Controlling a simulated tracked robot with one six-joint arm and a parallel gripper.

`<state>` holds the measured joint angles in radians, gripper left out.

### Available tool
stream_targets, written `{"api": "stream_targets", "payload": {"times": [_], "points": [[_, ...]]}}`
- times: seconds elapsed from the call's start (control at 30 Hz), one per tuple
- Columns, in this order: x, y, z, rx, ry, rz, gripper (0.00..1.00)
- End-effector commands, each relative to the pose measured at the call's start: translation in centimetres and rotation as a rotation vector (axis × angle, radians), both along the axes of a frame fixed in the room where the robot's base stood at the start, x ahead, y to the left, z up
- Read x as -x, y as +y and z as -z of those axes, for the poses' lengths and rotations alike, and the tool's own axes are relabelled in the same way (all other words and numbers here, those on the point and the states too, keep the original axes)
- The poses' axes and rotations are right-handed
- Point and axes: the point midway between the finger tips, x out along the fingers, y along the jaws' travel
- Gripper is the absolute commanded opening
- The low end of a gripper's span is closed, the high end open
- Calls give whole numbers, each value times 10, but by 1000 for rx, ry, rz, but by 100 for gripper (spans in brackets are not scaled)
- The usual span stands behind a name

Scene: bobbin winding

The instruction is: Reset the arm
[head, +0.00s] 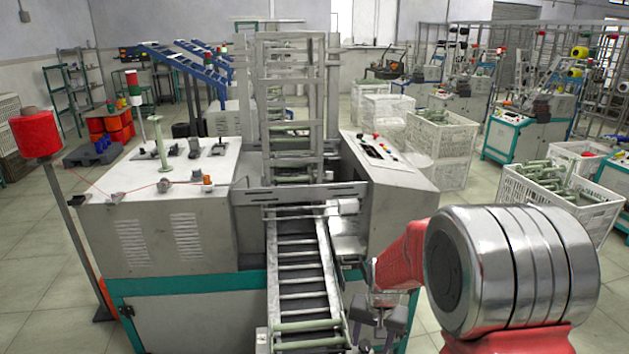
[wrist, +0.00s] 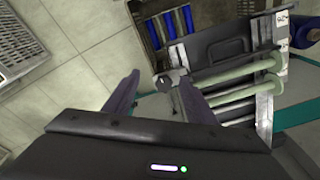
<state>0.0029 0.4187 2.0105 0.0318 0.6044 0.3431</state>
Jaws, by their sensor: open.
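My gripper (head: 382,322) hangs at the lower middle of the head view, just right of the conveyor's lower end. In the wrist view its two fingers (wrist: 158,98) are spread apart with nothing between them. My red arm reaches down to it from the right. The winding machine's ladder-like conveyor (head: 303,270) slopes down toward me. Pale green bobbins (head: 308,326) lie across its lower end. In the wrist view two pale green bobbins (wrist: 240,70) lie side by side, to the right of the fingers and apart from them.
The winding machine (head: 180,240) fills the middle. A red thread cone (head: 36,134) stands on a pole at left. A white crate of bobbins (head: 540,215) stands at right, with more crates (head: 440,150) behind.

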Motion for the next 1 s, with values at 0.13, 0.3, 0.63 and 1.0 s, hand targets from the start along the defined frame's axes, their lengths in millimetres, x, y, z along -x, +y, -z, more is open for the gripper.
{"api": "stream_targets", "payload": {"times": [0.13, 0.3, 0.63, 1.0], "points": [[31, 0, -12, 8, 43, -72, 51], [55, -1, -35, 13, 52, -129, 51], [105, -2, -90, 28, 27, -232, 51], [156, -3, -142, 51, -41, -313, 51]]}}
